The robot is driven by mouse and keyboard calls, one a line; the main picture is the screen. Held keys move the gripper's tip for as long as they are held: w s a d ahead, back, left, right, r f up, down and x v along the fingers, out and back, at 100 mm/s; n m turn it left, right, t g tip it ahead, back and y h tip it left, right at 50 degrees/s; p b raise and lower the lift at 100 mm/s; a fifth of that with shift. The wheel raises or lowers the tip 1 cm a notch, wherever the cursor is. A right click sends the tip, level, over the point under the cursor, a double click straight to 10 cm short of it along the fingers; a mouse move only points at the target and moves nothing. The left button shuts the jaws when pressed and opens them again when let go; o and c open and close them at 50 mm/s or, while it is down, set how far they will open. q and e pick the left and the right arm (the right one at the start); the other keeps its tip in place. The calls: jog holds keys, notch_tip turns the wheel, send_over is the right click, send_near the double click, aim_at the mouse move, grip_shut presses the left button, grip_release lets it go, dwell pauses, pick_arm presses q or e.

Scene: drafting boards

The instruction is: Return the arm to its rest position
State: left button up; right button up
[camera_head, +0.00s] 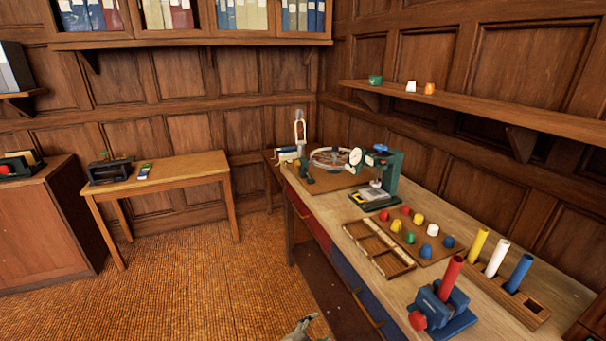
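A small grey part of one of my grippers (304,331) shows at the bottom edge, left of the workbench front and over the orange-brown floor. It appears to come in from the lower left, so I take it as my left gripper. Most of it is cut off by the frame, and I cannot tell if it is open or shut. Nothing is visibly held in the part that shows. My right gripper is not in view.
The workbench (446,201) bears a blue vise (450,314) with a red cylinder (450,278), a divided wooden tray (378,250), coloured pegs and a green machine (392,172). A side table (190,167) stands back left. The floor (200,285) between is clear.

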pick_arm(q)
jog(key=s+a+f+n+g+y+p, duration=0.2)
jog(key=s+a+f+n+y, duration=0.15)
jog(key=s+a+f, duration=0.55)
jog(key=s+a+f+n+g+y+p, duration=0.2)
jog(key=s+a+f+n+p, duration=0.15)
jog(key=s+a+f, duration=0.45)
jog(key=s+a+f+n+g+p, duration=0.1)
jog(key=s+a+f, duration=0.3)
jog(key=s, duration=0.7)
jog(key=s+a+f+n+g+y+p, duration=0.1)
jog(key=s+a+f+n+g, duration=0.2)
jog(key=s, duration=0.7)
jog(key=s+a+f+n+g+y+p, duration=0.1)
jog(key=s+a+f, duration=0.3)
jog(key=s, duration=0.7)
jog(key=shift+s+a+f+n+g+p, duration=0.35)
jog(key=shift+a+n+p, duration=0.2)
jog(key=shift+a, duration=0.7)
pick_arm(e)
jog(key=s+a+r, duration=0.2)
jog(key=a+r, duration=0.2)
jog(key=r, duration=0.5)
jog(key=shift+a+r+y, duration=0.3)
jog(key=shift+a+r, duration=0.1)
